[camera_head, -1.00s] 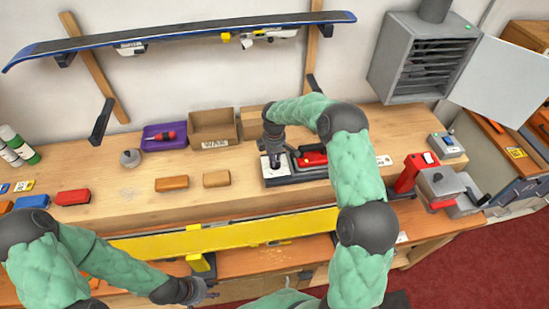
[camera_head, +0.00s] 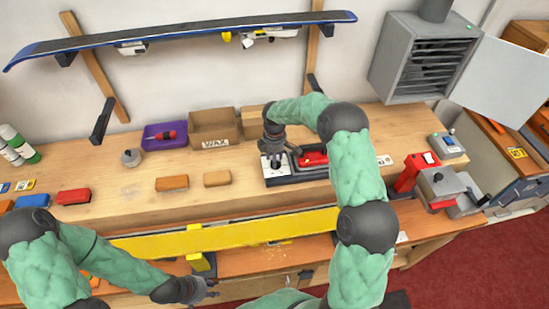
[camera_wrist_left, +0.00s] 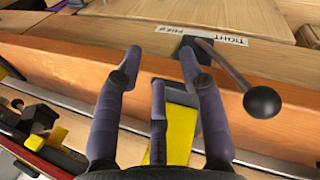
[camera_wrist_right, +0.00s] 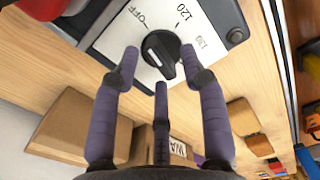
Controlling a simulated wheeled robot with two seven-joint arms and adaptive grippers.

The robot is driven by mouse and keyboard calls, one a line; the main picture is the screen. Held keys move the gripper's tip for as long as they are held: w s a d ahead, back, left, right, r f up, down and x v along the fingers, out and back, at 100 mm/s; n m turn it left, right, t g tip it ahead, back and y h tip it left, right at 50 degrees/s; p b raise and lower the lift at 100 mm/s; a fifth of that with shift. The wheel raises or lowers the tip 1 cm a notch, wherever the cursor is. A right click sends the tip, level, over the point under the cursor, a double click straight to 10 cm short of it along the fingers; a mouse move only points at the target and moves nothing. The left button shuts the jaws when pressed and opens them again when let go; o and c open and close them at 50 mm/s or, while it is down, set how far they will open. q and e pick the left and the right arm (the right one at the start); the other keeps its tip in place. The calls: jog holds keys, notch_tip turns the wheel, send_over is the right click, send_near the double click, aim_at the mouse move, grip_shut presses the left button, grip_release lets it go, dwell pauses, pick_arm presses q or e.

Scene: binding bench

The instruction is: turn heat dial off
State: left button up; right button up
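The heat dial (camera_wrist_right: 160,50) is a round black knob on a white panel (camera_wrist_right: 124,32) marked OFF, 120 and 130. Its raised grip lies on a slant in the right wrist view; which mark it points at is hard to tell. My right gripper (camera_wrist_right: 158,58) is open, its fingertips on either side of the knob; contact cannot be told. In the head view the right gripper (camera_head: 273,159) is above the panel, hiding most of the dial. My left gripper (camera_wrist_left: 159,58) is open and empty, near the bench's front edge.
A red iron (camera_head: 313,157) sits beside the panel. Cardboard boxes (camera_head: 213,124) stand behind it. A black lever with a ball end (camera_wrist_left: 262,102) is by the left gripper. A yellow ski (camera_head: 225,236) lies along the bench front.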

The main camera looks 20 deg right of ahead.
jog(key=shift+r, duration=0.1)
notch_tip(320, 180, up, 12)
dwell(0.6)
jog(key=shift+f, duration=0.2)
dwell(0.3)
